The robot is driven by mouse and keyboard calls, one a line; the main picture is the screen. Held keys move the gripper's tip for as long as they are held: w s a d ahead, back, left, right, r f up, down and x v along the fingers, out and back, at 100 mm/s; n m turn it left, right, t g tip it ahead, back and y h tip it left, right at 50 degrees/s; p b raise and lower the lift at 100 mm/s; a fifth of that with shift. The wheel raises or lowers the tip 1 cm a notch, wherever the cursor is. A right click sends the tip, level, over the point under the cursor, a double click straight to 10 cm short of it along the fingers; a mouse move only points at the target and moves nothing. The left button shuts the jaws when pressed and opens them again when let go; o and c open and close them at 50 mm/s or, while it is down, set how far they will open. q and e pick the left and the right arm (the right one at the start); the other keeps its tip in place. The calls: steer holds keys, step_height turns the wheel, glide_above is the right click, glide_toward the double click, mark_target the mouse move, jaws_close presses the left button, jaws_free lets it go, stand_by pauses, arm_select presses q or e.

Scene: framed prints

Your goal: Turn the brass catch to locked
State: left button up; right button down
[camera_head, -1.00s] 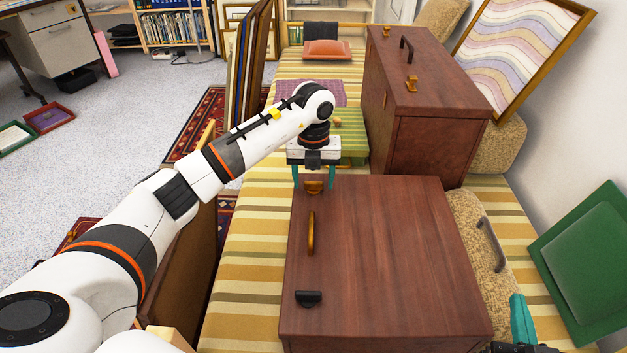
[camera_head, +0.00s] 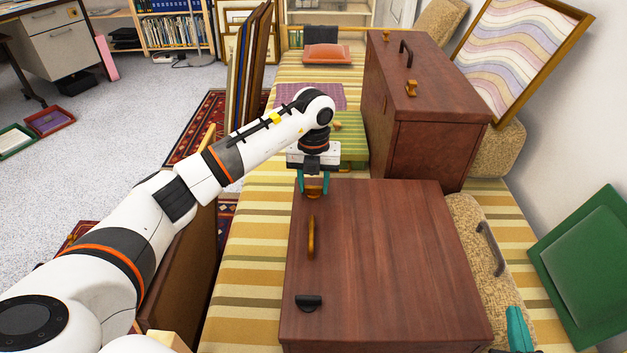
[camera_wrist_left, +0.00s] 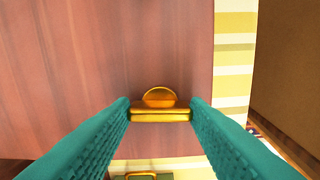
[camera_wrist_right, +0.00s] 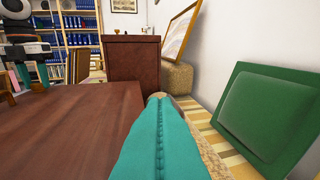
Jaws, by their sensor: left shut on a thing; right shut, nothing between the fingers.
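The brass catch (camera_head: 313,187) is at the far left corner of the near wooden case (camera_head: 385,260). My left gripper (camera_head: 313,189) is shut on the catch, one teal finger on each side. In the left wrist view the catch (camera_wrist_left: 160,113) shows as a gold bar with a rounded knob between the fingertips. My right gripper (camera_head: 518,330) shows only in part at the lower right of the head view, beside the case. In the right wrist view its teal fingers (camera_wrist_right: 160,125) are together and hold nothing.
A brass handle (camera_head: 311,236) and a black catch (camera_head: 308,302) are on the same case. A second wooden case (camera_head: 430,125) stands behind. A tan cushion (camera_head: 475,245) and a green padded panel (camera_head: 592,265) are at the right. Framed panels (camera_head: 247,75) lean at the left.

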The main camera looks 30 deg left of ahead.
arm_select(q)
steer(key=m+p, duration=0.2)
steer(key=m, duration=0.1)
steer(key=shift+r+m, duration=0.15)
steer(key=shift+m, duration=0.25)
steer(key=m+p, duration=0.1)
steer(key=m, duration=0.5)
steer(key=shift+p, duration=0.35)
steer(key=m, duration=0.4)
steer(key=shift+m, duration=1.7)
arm_select(e)
steer(key=s+d+f+g+h, duration=0.3)
steer(key=s+d+f+g, duration=0.2)
steer(key=s+f+g, duration=0.6)
steer(key=shift+s+d+f+m+g, duration=0.15)
steer(key=shift+s+m+g, duration=0.2)
steer(key=shift+s, duration=0.6)
arm_select(q)
steer(key=o, duration=1)
